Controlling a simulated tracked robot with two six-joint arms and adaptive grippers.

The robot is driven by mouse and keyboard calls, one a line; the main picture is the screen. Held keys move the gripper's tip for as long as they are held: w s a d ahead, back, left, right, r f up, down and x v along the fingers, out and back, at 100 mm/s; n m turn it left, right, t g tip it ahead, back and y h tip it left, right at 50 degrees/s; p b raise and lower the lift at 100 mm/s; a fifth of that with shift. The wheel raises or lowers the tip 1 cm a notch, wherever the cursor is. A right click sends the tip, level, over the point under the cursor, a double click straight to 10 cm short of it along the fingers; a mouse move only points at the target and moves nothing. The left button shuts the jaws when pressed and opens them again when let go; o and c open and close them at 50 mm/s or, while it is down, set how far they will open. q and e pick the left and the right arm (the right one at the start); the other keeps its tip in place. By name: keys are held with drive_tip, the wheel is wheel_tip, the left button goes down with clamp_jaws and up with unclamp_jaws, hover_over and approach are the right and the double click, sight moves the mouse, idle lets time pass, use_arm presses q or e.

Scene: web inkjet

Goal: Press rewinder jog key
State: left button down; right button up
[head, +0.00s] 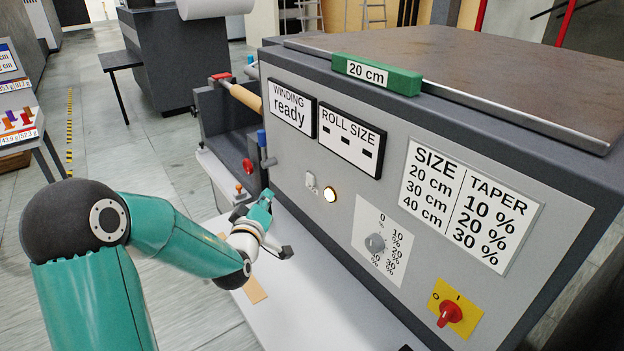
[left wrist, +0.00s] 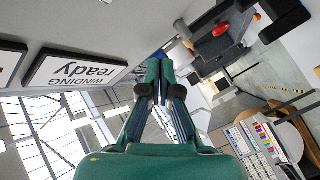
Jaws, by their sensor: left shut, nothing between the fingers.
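The grey panel (head: 300,228) of the machine carries a small pale key (head: 311,182) and a round lit button (head: 330,194) beside it. No label tells me which one is the jog key. My left gripper (head: 266,196) is shut and empty. It is just left of the key and the lit button, apart from them, in front of the panel's left edge. In the left wrist view the closed fingers (left wrist: 160,72) point toward the grey panel edge. The key and the button do not show there. My right gripper is not in view.
A display (head: 292,107) reads "WINDING ready"; the ROLL SIZE display (head: 349,139) shows dashes. Below are a taper knob (head: 375,243) and a red switch (head: 450,313). A green "20 cm" block (head: 377,74) lies on top. The rewinder's tan roller (head: 246,97) stands behind my gripper.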

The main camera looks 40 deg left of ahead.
sight(310, 179)
use_arm(q)
drive_tip(key=w+d+p, duration=0.2)
drive_tip(key=w, duration=0.6)
drive_tip(key=shift+w+d, duration=0.2)
drive_tip(key=shift+d, duration=0.05)
idle(1.2)
drive_tip(key=shift+w+d, duration=0.15)
drive_tip(key=shift+w, duration=0.25)
